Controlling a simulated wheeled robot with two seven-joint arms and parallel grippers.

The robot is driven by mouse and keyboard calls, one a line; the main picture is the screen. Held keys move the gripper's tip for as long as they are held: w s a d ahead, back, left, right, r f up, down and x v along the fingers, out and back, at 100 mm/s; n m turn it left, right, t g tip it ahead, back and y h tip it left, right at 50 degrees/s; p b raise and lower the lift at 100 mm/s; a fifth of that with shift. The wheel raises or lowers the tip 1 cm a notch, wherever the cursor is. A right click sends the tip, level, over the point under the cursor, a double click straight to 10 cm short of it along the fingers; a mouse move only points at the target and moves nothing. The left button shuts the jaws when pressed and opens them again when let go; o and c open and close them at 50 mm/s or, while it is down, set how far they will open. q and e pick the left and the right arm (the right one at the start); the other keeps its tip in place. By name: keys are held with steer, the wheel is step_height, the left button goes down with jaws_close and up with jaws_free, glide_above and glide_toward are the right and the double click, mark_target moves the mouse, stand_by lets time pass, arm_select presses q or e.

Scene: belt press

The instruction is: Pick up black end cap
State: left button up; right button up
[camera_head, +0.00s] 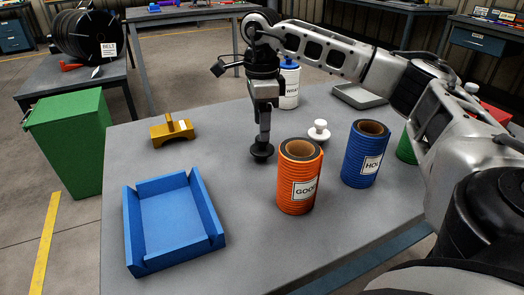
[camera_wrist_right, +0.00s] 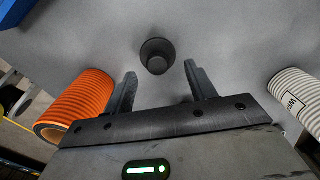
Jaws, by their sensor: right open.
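The black end cap (camera_head: 262,152) sits on the grey table, left of the orange can. In the right wrist view it is a round dark cap (camera_wrist_right: 157,54) with a wider rim, standing alone on the grey surface. My right gripper (camera_head: 264,128) points down right above the cap in the head view. In the wrist view its two fingers (camera_wrist_right: 159,78) are apart, with the cap centred between their lines and just beyond the tips. Nothing is held. Whether the fingertips touch the cap cannot be told. My left gripper is not in view.
An orange can (camera_head: 299,178), a blue can (camera_head: 365,155) and a white can (camera_head: 289,85) stand nearby. A white knobbed cap (camera_head: 319,131) is close on the right. A blue tray (camera_head: 215,238) and a yellow block (camera_head: 172,132) lie left. The table between tray and cap is clear.

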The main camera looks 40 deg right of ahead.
mark_target(263, 144)
steer(key=f, duration=0.6)
steer(key=shift+s+f+b, duration=0.2)
steer(key=shift+b, duration=0.2)
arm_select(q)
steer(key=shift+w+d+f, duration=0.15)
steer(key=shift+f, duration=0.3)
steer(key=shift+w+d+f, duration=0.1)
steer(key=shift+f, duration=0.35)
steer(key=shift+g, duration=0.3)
arm_select(e)
steer(key=c, duration=0.6)
